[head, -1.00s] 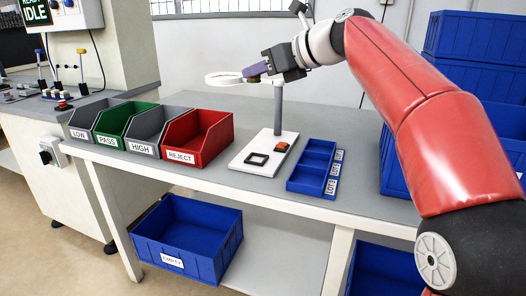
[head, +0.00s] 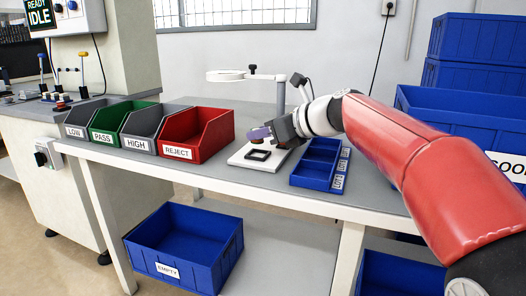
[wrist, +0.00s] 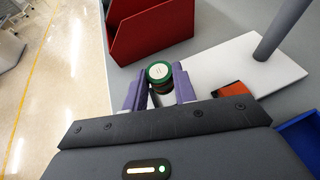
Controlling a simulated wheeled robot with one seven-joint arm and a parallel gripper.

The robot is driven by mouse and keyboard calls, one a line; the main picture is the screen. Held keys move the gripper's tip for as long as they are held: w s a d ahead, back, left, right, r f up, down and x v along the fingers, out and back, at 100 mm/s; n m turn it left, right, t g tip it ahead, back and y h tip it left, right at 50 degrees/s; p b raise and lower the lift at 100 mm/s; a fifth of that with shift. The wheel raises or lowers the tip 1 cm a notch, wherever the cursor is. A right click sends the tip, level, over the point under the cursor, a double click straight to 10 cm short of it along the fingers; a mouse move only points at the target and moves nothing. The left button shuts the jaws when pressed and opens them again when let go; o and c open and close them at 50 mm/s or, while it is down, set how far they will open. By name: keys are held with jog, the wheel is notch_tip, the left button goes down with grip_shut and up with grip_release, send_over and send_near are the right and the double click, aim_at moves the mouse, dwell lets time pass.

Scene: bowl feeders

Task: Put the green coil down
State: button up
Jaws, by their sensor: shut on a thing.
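The green coil (wrist: 158,72), a short cylinder with a green rim and a pale top, is between the purple fingers of my gripper (wrist: 158,84). In the head view my gripper (head: 261,135) is shut on it, low over the white base plate (head: 242,162) of the magnifier stand. Only a small dark brown part of the coil shows there, under the fingers. I cannot tell whether the coil touches anything below.
A red REJECT bin (head: 209,144) stands to the left, beside the grey HIGH, green PASS and grey LOW bins. A blue divided tray (head: 318,165) is to the right. An orange block (wrist: 236,91) lies on the plate. The magnifier ring (head: 226,76) overhangs behind.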

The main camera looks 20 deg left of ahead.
notch_tip(320, 180, down, 4)
jog(key=shift+r+b, duration=0.2)
jog(key=shift+b, duration=0.4)
jog(key=shift+r, duration=0.1)
jog(key=o, duration=1.1)
jog(key=shift+c, duration=0.2)
jog(key=shift+d+r, duration=0.1)
jog(key=shift+d, duration=0.05)
jog(key=p+v, duration=0.1)
jog(key=v, duration=1)
jog(key=shift+s+d+r, duration=0.15)
jog(key=shift+d, duration=0.1)
